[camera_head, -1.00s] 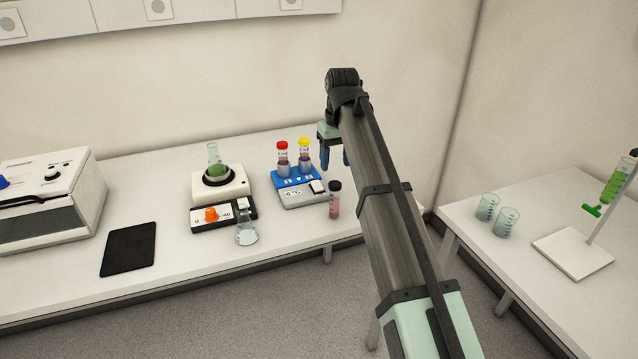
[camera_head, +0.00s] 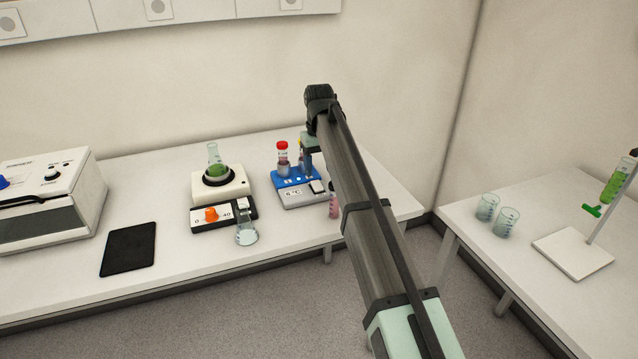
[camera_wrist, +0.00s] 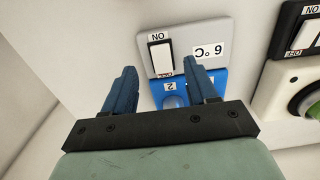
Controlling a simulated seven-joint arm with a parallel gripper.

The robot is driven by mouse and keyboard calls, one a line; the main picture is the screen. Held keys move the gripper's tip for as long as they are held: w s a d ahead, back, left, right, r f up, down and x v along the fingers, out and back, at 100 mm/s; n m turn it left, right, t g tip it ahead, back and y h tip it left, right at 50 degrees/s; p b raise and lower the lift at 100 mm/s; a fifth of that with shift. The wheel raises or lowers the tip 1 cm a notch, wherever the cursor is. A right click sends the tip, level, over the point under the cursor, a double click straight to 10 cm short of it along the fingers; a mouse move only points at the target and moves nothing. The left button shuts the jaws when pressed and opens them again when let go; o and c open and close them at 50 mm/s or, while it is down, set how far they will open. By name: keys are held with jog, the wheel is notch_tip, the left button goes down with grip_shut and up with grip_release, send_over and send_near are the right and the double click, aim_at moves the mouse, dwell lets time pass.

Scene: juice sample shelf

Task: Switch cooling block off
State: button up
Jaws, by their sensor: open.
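The cooling block (camera_head: 290,177) is a blue tube holder on a grey base with a display reading 6 °C. It also shows in the wrist view (camera_wrist: 186,30). Its white rocker switch (camera_head: 317,186) is at the right of the base. In the wrist view the switch (camera_wrist: 160,56) has an ON label at one end and a partly covered OFF label at the other; I cannot tell which side is pressed. My gripper (camera_wrist: 160,68) is open and empty, its blue fingers on either side of the switch's OFF end in the picture. Contact cannot be told.
A red-capped tube (camera_head: 282,158) stands in the block; a second tube is mostly behind my gripper. A pink tube (camera_head: 333,206) stands close right of the block. Left are a stirrer hotplate (camera_head: 236,186) with a flask and a small flask (camera_head: 246,235) in front.

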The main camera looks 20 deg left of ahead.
aim_at(319, 189)
jog(key=shift+f, duration=3.05)
